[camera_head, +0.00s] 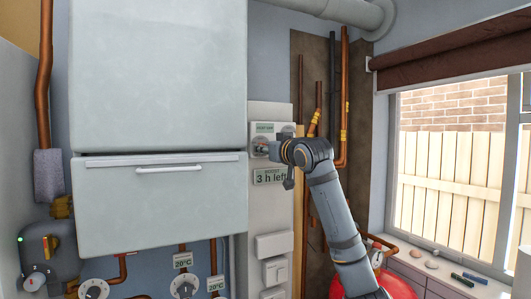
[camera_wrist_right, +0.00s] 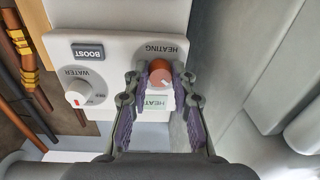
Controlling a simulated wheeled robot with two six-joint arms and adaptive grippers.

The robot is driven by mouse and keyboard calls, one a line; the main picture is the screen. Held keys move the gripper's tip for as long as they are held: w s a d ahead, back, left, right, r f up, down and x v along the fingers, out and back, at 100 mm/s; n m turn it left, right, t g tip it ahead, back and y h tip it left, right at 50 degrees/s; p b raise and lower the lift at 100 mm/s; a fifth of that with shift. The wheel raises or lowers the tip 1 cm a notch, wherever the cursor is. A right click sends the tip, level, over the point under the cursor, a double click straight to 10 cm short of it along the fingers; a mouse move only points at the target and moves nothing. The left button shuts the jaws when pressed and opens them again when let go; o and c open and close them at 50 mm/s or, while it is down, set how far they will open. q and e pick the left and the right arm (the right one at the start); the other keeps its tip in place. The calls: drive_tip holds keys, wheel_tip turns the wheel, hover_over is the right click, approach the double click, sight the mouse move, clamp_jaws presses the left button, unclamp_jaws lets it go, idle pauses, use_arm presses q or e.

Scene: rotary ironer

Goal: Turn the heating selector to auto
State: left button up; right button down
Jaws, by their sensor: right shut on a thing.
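The heating selector (camera_wrist_right: 159,72) is a round knob with a reddish-brown face, under upside-down "HEATING" lettering in the right wrist view. My right gripper (camera_wrist_right: 160,84) has its two fingers closed on either side of this knob. A small label (camera_wrist_right: 160,102) starting "HEATI" shows between the fingers, partly hidden. The selector's pointer and setting marks are too small or covered to read. In the head view my right gripper (camera_head: 268,149) reaches the white control panel (camera_head: 284,112) from the right and hides most of the selector. My left gripper is not in view.
A white water knob (camera_wrist_right: 78,93) with a red mark and a BOOST button (camera_wrist_right: 88,52) share the panel. The large white boiler (camera_head: 158,80) stands close left; copper pipes (camera_head: 343,110) run right.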

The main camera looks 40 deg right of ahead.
drive_tip(key=shift+r+m+h+b, duration=0.1)
drive_tip(key=shift+m+h+b, duration=0.2)
drive_tip(key=shift+m+b, duration=3.35)
drive_tip(key=shift+m+p, duration=1)
drive_tip(key=shift+m, duration=0.25)
drive_tip(key=c, duration=1.2)
unclamp_jaws()
drive_tip(key=shift+s, duration=0.1)
drive_tip(key=shift+o, duration=0.5)
